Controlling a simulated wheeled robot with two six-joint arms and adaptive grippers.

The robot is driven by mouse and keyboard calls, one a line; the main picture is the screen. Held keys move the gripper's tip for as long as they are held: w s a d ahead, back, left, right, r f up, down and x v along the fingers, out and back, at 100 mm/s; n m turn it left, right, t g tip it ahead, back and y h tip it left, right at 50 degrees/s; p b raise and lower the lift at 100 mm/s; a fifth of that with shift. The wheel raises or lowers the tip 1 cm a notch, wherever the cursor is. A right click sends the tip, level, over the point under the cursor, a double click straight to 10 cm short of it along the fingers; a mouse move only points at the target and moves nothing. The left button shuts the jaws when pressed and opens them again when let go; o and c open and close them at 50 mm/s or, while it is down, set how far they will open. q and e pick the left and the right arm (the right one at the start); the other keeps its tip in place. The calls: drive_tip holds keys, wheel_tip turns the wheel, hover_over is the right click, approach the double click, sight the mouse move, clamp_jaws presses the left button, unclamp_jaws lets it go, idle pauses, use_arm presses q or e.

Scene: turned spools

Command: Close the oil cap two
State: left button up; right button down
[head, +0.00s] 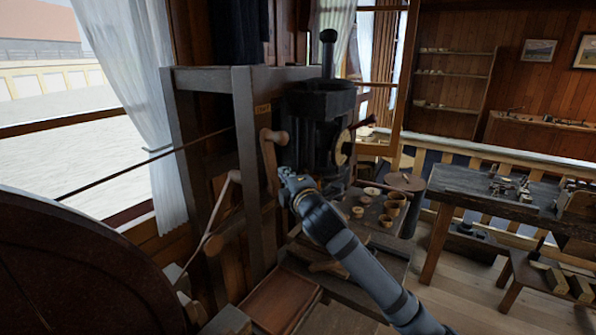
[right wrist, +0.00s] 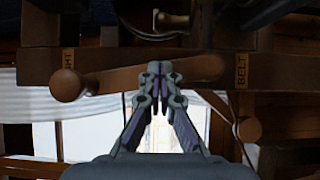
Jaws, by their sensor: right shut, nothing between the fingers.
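I cannot make out with certainty which part is oil cap two. A small brass fitting (right wrist: 170,20) shows at the top of the right wrist view, beyond my fingertips, partly cut by the frame edge; I cannot tell if it is a cap or whether it is open. My right gripper (head: 287,178) is shut and empty in front of the dark machine head (head: 318,120). In the right wrist view its fingertips (right wrist: 160,72) are together, just beside a rounded wooden handle (right wrist: 205,68); whether they touch it is unclear. My left gripper is not in view.
A wooden lever (head: 270,155) hangs on the machine frame (head: 247,150) close left of the gripper. A wooden knob (right wrist: 66,83) sits left on the beam. Small turned cups (head: 391,207) stand on a bench below. A large dark wheel (head: 75,270) fills the lower left.

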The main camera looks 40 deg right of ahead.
sight(305, 171)
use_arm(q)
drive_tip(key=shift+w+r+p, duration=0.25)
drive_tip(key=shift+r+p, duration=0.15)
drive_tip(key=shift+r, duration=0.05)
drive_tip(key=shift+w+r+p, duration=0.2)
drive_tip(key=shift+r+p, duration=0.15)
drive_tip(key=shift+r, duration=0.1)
use_arm(e)
drive_tip(key=s+d, duration=0.2)
drive_tip(key=shift+d, duration=0.35)
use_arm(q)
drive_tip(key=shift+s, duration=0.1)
